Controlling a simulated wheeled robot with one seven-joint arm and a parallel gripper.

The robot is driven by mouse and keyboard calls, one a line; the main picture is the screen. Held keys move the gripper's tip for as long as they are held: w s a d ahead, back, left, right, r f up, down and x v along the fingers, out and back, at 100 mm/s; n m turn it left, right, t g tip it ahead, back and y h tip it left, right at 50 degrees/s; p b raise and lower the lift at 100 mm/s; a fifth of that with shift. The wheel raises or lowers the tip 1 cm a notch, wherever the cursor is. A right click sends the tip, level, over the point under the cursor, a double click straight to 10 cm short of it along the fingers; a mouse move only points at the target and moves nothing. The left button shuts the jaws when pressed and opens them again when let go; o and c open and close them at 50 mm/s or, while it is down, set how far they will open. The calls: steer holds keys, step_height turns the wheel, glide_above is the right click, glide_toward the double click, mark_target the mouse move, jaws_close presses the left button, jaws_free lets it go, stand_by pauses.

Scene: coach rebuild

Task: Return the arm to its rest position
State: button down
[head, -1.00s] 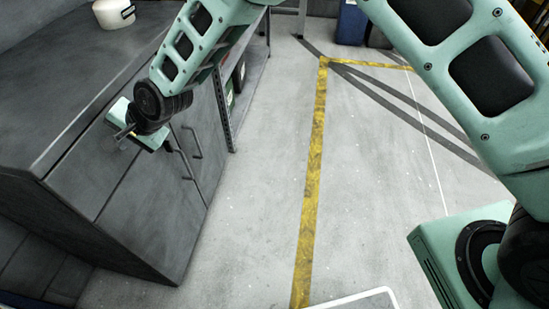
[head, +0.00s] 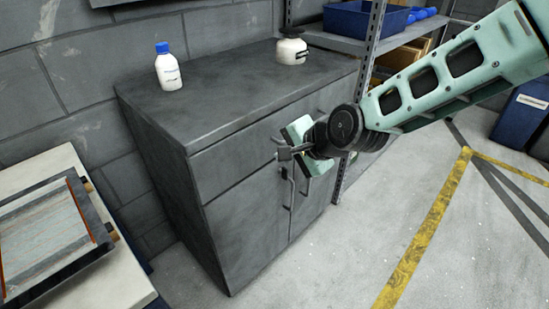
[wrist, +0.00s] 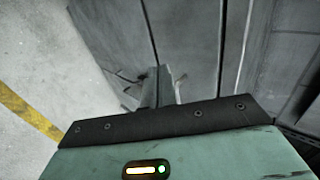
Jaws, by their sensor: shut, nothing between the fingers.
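My arm reaches in from the right in the head view, and my gripper (head: 284,152) is at the front of a dark grey cabinet (head: 235,160), just below the top edge, near the door handles. In the head view I cannot tell whether it touches the cabinet. My gripper also shows in the wrist view (wrist: 156,86), with its fingers together and nothing between them. The cabinet's grey panels (wrist: 190,40) fill the right of that view.
On the cabinet stand a white bottle with a blue cap (head: 170,72) and a white canister (head: 291,50). A shelf unit with a blue bin (head: 362,20) stands behind my arm. A pale bench (head: 130,290) with a framed panel is at lower left.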

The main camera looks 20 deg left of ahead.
steer(key=s+d+r+n+g+h+p, duration=0.1)
steer(key=s+d+r+n+h+p, duration=0.1)
steer(key=s+d, duration=0.6)
steer(key=s+d+r+n+g+h+p, duration=0.1)
steer(key=s+d+r+n+h+p, duration=0.2)
steer(key=d+r, duration=0.6)
steer(key=s+d+r+n+g+h+p, duration=0.1)
steer(key=s+d+r+n+h+p, duration=0.2)
steer(key=s+d, duration=0.9)
step_height(320, 180, up, 3)
steer(key=d+n+p, duration=0.2)
steer(key=n, duration=0.2)
steer(key=shift+s+d+g+p, duration=0.15)
steer(key=shift+s+g+p, duration=0.15)
